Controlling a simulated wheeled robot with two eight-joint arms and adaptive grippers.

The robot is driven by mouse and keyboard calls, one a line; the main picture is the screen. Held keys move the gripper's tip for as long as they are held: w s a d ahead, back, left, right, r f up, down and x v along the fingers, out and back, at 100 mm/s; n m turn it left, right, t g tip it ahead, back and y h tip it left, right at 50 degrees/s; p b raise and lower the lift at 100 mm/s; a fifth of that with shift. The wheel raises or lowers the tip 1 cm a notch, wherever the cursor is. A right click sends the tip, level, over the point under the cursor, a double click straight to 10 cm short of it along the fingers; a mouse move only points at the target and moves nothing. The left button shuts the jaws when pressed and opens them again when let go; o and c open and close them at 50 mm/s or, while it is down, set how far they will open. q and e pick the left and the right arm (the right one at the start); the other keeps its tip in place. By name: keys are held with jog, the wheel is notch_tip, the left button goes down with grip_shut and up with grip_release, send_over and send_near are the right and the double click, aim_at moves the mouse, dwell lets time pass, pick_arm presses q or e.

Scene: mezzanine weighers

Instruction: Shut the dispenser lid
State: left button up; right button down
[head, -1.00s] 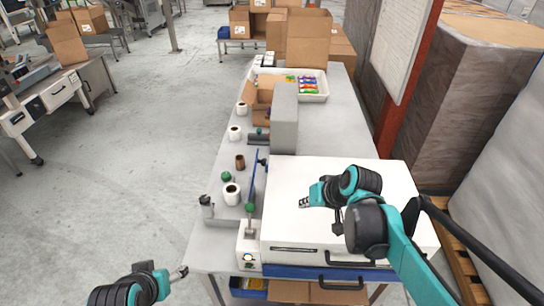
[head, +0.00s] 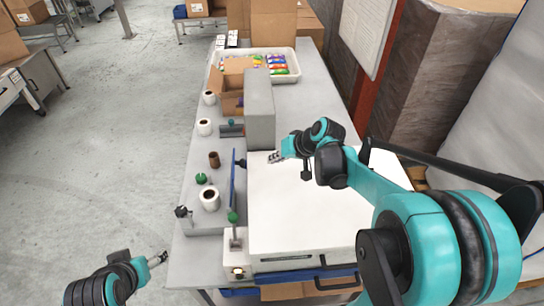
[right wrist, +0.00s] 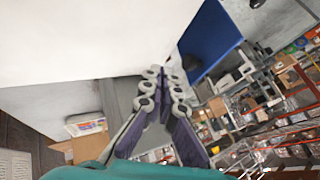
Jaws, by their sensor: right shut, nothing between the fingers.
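A thin blue panel (head: 234,178) stands upright along the left side of a large white box (head: 310,205); it looks like the dispenser lid, standing open, though I cannot be sure. A black knob (head: 241,163) sticks out from it toward the box. The blue panel (right wrist: 211,44) also shows in the right wrist view. My right gripper (head: 274,157) is shut and empty above the white box's far left part, right of the knob and apart from it. Its shut fingers (right wrist: 163,82) point toward the panel's side. My left gripper (head: 162,258) hangs left of the table, away from the panel.
A grey block (head: 260,110) stands just behind the panel. White rolls (head: 209,198) and small items line the table's left edge. A white tray (head: 285,68) and open cartons stand farther back. A post with a green knob (head: 233,217) stands near the front.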

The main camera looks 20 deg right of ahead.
jog(key=b+x, duration=0.1)
jog(key=x, duration=0.5)
jog(key=shift+w+f, duration=0.2)
jog(key=a, duration=0.1)
jog(key=w+a, duration=0.1)
jog(key=a, duration=0.1)
jog(key=shift+r, duration=0.15)
jog(key=shift+a+r, duration=0.1)
jog(key=shift+a, duration=0.25)
jog(key=shift+w, duration=0.2)
jog(key=shift+a+r, duration=0.1)
jog(key=shift+a, duration=0.15)
